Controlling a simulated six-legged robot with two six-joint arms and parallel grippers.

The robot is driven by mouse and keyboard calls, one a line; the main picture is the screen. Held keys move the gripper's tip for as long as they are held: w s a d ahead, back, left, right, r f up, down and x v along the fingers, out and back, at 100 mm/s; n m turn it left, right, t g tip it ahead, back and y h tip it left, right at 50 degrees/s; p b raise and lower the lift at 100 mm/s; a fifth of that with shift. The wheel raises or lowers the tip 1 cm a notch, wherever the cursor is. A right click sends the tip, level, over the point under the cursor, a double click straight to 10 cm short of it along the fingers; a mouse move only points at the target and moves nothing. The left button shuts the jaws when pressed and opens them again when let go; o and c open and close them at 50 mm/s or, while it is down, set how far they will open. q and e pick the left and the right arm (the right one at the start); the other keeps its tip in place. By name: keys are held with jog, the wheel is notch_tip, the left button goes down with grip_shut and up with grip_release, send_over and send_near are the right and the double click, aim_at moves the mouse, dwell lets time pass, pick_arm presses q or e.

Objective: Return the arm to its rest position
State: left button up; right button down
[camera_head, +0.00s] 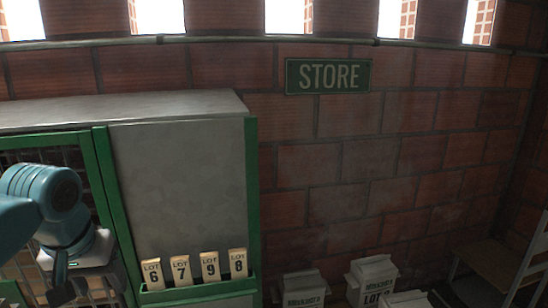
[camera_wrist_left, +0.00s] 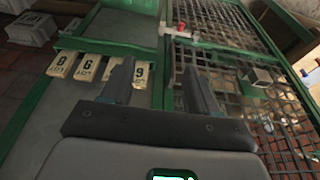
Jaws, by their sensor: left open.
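My left arm comes in from the left in the head view, with its gripper (camera_head: 68,284) in front of the mesh side of a green-framed cabinet. In the left wrist view the gripper (camera_wrist_left: 157,92) has its two dark fingers apart, with nothing between them. The fingers point towards the cabinet front, and one finger overlaps part of the row of lot cards. I cannot tell the exact gap to the cabinet. My right gripper shows in neither view.
Lot cards 6, 7, 9 and 8 (camera_head: 194,268) stand in a green rack (camera_head: 200,291) on the grey panel (camera_head: 180,190). Wire mesh (camera_wrist_left: 235,75) and a red-tipped fitting (camera_wrist_left: 182,27) are close to the gripper. White LOT bins (camera_head: 372,280) and a bench (camera_head: 490,262) are at right.

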pick_arm(q)
jog(key=w+d+f+m+g+h, duration=0.1)
jog(key=d+f, duration=0.3)
jog(key=f, duration=0.6)
jog(key=w+d+f+h, duration=0.1)
jog(key=d+f, duration=0.2)
jog(key=f, duration=0.6)
jog(key=w+d+f+m+g+h, duration=0.1)
jog(key=d+f, duration=0.3)
jog(key=f, duration=0.6)
jog(key=s+d+f+h, duration=0.1)
jog(key=s+d+f, duration=0.2)
jog(key=s+f, duration=0.6)
jog(key=s+d+f+n, duration=0.1)
jog(key=s+d+f, duration=0.2)
jog(key=s+f, duration=0.6)
jog(key=s, duration=0.2)
jog(key=shift+s+d+f+g+h, duration=0.3)
jog(key=shift+s+f+g+h, duration=0.05)
jog(key=shift+f+g+h, duration=0.05)
